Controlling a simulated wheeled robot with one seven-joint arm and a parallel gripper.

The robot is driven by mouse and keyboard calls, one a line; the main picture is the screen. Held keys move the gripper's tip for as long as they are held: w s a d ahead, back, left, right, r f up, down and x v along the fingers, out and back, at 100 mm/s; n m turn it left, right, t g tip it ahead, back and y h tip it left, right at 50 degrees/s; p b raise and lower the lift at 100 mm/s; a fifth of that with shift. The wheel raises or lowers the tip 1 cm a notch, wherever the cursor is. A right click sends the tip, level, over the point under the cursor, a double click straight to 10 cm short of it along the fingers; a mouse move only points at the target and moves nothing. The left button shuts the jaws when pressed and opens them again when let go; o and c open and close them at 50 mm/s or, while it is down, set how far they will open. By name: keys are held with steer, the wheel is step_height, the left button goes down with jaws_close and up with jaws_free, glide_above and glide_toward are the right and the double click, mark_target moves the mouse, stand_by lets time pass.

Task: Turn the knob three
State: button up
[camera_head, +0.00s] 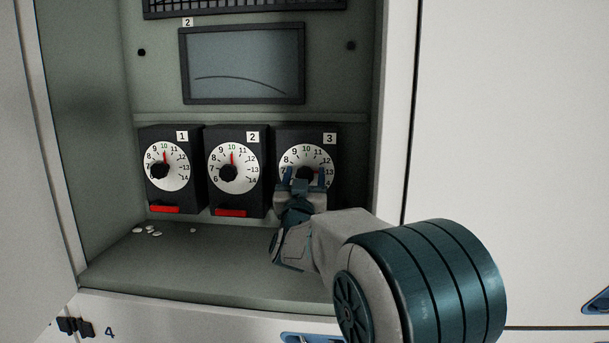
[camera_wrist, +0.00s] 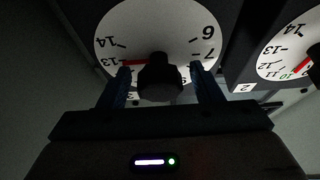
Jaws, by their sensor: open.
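Knob three is a black knob (camera_wrist: 158,76) on a white numbered dial (camera_head: 305,154) in a black box labelled 3, the rightmost of three boxes. In the wrist view the dial appears upside down, and its red pointer lies at 13. My gripper (camera_head: 304,180) is in front of this dial. In the wrist view its two blue fingers stand open on either side of the knob, with a visible gap on each side. In the head view my gripper hides much of the knob and the lower dial.
Knob one (camera_head: 159,171) and knob two (camera_head: 227,173) stand to the left, both with red pointers near 10. A dark screen (camera_head: 243,64) is above. Small white bits (camera_head: 150,231) lie on the recess floor. The recess wall (camera_head: 391,130) stands close at right.

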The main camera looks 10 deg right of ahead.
steer(key=c, duration=1)
